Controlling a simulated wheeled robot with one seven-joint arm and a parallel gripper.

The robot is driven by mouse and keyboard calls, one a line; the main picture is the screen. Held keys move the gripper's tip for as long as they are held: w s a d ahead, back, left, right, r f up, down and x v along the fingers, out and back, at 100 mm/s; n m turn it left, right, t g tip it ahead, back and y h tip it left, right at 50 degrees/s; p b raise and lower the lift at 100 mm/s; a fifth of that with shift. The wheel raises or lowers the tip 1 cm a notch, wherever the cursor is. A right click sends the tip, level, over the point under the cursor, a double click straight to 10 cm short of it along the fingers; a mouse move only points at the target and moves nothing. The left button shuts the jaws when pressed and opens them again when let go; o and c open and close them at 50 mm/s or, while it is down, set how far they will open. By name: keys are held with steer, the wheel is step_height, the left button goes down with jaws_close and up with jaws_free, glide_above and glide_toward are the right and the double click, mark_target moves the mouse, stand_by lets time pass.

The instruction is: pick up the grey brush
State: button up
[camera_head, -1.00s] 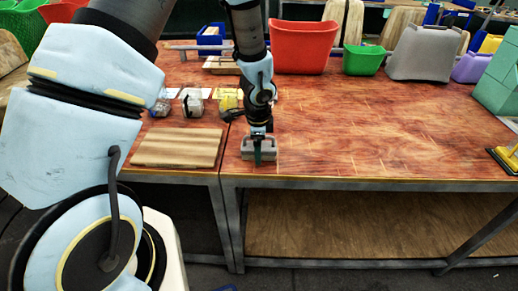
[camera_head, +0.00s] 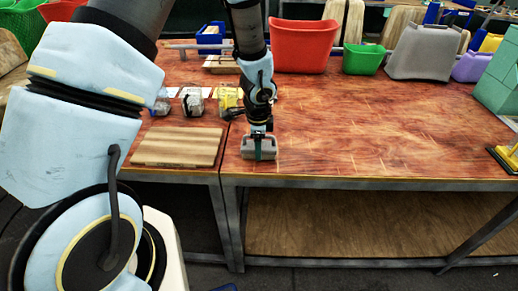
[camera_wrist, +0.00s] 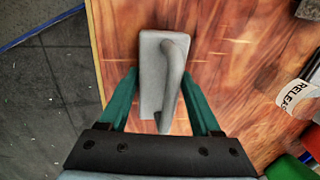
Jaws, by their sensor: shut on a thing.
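The grey brush (camera_head: 247,148) is at the front edge of the wooden table, at the left end of its right-hand section. In the wrist view the brush (camera_wrist: 151,80) shows as a grey block with a raised, rounded handle. My gripper (camera_head: 258,150) points down over it, with its green fingers on either side of the handle. The gripper (camera_wrist: 161,78) is shut on the brush. I cannot tell whether the brush's underside touches the tabletop.
A striped wooden board (camera_head: 178,147) lies left of the brush. Small clear containers (camera_head: 192,102) stand behind the board. A red bin (camera_head: 303,47), a green bin (camera_head: 363,60) and a grey bin (camera_head: 424,53) line the back.

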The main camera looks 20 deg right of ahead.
steer(key=shift+r, duration=5)
